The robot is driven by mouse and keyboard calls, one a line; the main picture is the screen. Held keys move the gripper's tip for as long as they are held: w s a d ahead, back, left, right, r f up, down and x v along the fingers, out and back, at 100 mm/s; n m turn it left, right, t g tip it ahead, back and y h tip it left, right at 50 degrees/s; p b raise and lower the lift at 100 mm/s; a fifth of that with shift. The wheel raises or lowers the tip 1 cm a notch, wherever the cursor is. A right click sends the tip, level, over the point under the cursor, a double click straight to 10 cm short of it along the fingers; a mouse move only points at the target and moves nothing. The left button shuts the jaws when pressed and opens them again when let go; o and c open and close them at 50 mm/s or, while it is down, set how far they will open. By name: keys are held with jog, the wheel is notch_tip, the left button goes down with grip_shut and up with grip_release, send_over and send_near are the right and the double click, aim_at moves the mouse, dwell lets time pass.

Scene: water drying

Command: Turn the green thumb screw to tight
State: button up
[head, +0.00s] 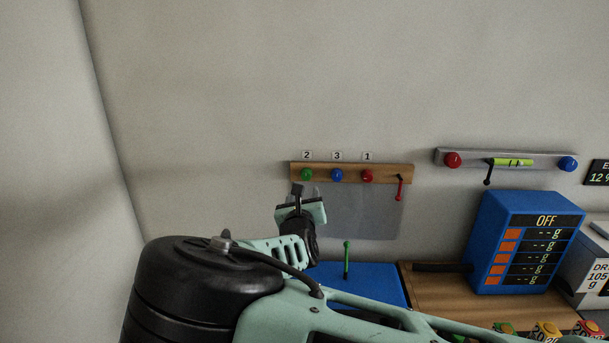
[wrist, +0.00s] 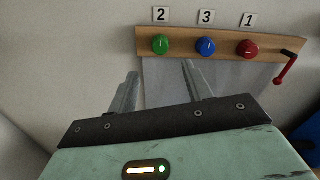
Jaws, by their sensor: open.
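The green thumb screw (head: 306,174) is the leftmost knob on a wooden rail on the wall, under the label 2. In the wrist view the green screw (wrist: 160,44) is a round knob with a short pale mark near its middle. My gripper (head: 306,190) is just below it in the head view. In the wrist view the two fingers of my gripper (wrist: 160,82) stand apart with nothing between them, and the green screw shows beyond and above the gap. I see no contact with the screw.
A blue knob (head: 337,175), a red knob (head: 367,176) and a red lever (head: 399,188) share the wooden rail (head: 385,167). A grey translucent sheet (head: 365,212) hangs below. A green lever (head: 346,258) stands near the blue box (head: 370,285). The wall at left is bare.

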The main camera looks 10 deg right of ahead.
aim_at(306, 177)
jog(key=p+x, duration=0.2)
jog(key=x, duration=0.8)
jog(key=shift+w+f+p, duration=0.1)
jog(key=shift+w+p, duration=0.05)
jog(key=shift+p, duration=0.15)
jog(key=shift+d, duration=0.1)
jog(key=c, duration=1)
